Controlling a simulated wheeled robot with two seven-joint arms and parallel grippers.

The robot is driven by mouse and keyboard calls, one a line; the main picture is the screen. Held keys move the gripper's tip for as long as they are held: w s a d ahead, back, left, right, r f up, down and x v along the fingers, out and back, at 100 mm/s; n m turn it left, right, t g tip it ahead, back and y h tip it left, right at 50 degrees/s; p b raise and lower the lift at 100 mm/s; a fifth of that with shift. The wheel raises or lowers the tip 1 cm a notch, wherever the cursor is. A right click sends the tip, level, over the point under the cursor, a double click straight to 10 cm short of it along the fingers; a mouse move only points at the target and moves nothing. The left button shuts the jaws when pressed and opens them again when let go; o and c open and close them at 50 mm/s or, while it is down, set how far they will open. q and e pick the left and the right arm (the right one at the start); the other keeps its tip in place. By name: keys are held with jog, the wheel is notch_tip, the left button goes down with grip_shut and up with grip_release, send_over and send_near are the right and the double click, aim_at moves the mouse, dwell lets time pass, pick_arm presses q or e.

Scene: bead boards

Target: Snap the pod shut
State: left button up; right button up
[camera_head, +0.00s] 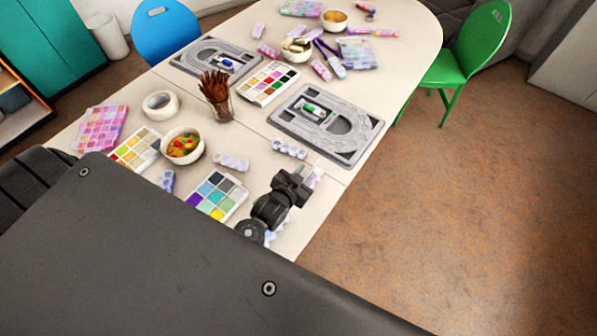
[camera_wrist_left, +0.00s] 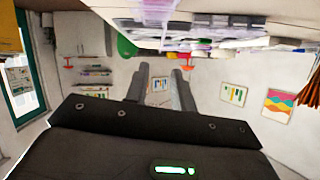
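Several small clear bead pods lie on the table. A pale pinkish strip (camera_head: 231,161) is in the middle of the near part, a greyish-white strip (camera_head: 290,149) beside the near bead board, and a bluish one (camera_head: 167,181) at the near left. A pink clear piece (camera_head: 317,174) shows just beyond my left gripper (camera_head: 297,183), partly hidden by it. I cannot tell which is the task's pod or whether its lid is up. In the left wrist view my left gripper (camera_wrist_left: 161,80) has its fingers apart, with nothing between them. My right gripper is not in view.
The near grey bead board (camera_head: 357,153) and a colour palette tray (camera_head: 240,190) flank the pods. The table's right edge is close to my left gripper.

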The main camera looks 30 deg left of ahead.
pick_arm(q)
jog(key=v, duration=0.4)
jog(key=shift+s+r, duration=0.2)
jog(key=shift+s, duration=0.15)
jog(key=shift+o, duration=0.3)
